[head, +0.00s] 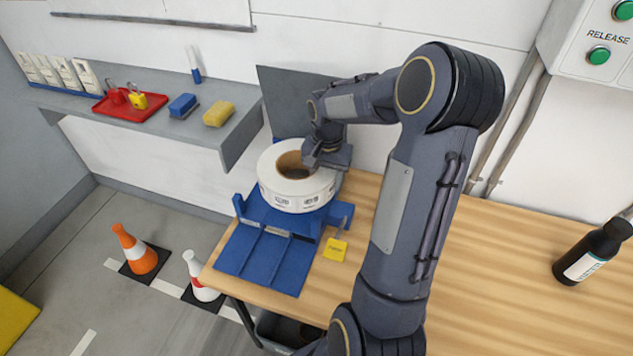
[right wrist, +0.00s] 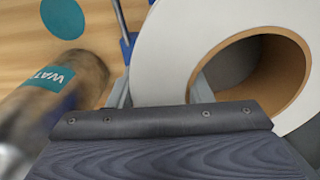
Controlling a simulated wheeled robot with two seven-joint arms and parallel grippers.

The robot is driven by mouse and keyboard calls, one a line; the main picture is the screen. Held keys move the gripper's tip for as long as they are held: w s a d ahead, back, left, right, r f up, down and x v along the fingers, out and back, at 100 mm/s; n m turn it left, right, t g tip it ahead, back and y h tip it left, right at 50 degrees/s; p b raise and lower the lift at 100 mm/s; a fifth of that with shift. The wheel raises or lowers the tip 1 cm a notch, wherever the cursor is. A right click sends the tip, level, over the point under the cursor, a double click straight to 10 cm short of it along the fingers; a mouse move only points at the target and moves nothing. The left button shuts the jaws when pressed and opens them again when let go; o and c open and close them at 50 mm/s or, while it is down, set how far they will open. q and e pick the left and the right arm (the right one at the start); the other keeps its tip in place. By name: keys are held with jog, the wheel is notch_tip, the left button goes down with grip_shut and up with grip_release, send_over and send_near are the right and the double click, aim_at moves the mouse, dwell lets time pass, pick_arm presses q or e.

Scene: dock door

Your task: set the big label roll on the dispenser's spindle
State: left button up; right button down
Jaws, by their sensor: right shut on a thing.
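The big label roll (head: 285,200) is white with a brown cardboard core and printed labels on its side. It is over the blue dispenser (head: 258,250) at the table's left end, its core opening facing up. My right gripper (head: 318,162) is shut on the roll's wall at the core's right edge. In the right wrist view the roll (right wrist: 180,45) fills the upper right, with the gripper (right wrist: 165,92) across its wall. The spindle is not clearly visible, and I cannot tell whether the roll rests on it. My left gripper is not in view.
A yellow tag (head: 335,249) hangs by the dispenser. A dark bottle (head: 592,252) stands at the table's right. A shelf (head: 235,130) holds a red tray (head: 130,105) and sponges. Cones (head: 140,252) stand on the floor. The table's middle right is clear.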

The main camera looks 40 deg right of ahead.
jog(key=w+d+f, duration=0.1)
jog(key=w+f, duration=0.1)
jog(key=w+d+f, duration=0.1)
jog(key=w+f, duration=0.1)
jog(key=w+d+f+p, duration=0.1)
jog(key=w+f, duration=0.1)
jog(key=shift+f, duration=1.75)
jog(key=shift+f, duration=0.2)
jog(key=c, duration=0.7)
grip_release()
jog(key=shift+s, duration=0.15)
